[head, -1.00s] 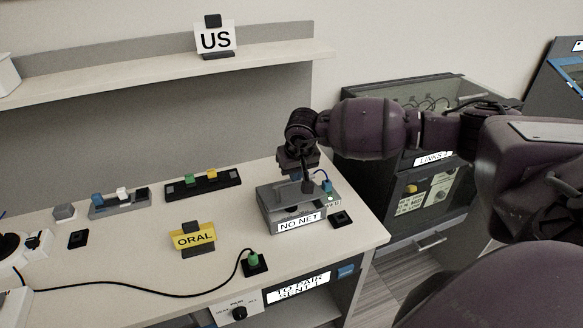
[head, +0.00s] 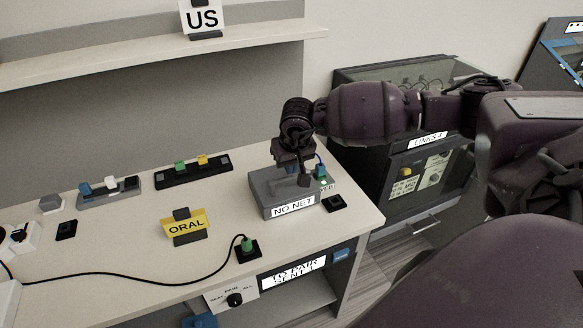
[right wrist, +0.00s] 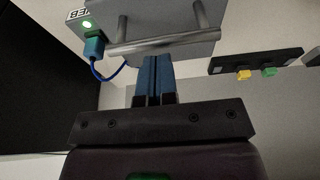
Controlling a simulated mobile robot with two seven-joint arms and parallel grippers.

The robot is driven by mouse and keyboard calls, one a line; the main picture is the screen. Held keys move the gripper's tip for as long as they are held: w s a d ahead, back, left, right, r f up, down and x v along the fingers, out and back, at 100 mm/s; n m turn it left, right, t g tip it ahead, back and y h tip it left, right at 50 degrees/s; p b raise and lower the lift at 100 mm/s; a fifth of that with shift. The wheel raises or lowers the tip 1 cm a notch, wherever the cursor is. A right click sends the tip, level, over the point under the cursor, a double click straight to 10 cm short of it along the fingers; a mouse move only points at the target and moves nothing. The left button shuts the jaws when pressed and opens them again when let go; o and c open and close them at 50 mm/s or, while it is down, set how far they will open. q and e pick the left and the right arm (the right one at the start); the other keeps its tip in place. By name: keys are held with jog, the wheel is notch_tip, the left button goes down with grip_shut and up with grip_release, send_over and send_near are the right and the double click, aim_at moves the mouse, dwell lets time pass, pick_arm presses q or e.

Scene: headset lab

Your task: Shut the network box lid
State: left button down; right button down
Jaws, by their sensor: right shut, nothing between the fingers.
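The network box (head: 290,206) is a grey box with a "NO NET" label on its front, near the right end of the desk. Its grey lid (right wrist: 170,18) carries a metal bar handle (right wrist: 165,43) in the right wrist view. The lid looks about flat on the box in the head view, but my gripper partly covers it and I cannot tell whether it is fully down. My right gripper (head: 296,170) points down over the box. Its blue fingers (right wrist: 154,66) are shut and empty, with their tips close to the handle; contact is unclear. My left gripper is out of view.
A yellow "ORAL" sign (head: 186,226), a switch strip (head: 194,171) and a green plug (head: 247,245) with black cable are on the desk. Bare desk lies left of the box.

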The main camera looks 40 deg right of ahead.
notch_tip(320, 180, up, 4)
jog(key=shift+d+f+p, duration=0.15)
jog(key=shift+f+p, duration=0.1)
jog(key=shift+p, duration=0.05)
jog(key=s+a+r, duration=0.1)
jog(key=s+r, duration=0.4)
jog(key=r, duration=0.2)
jog(key=shift+a, duration=0.2)
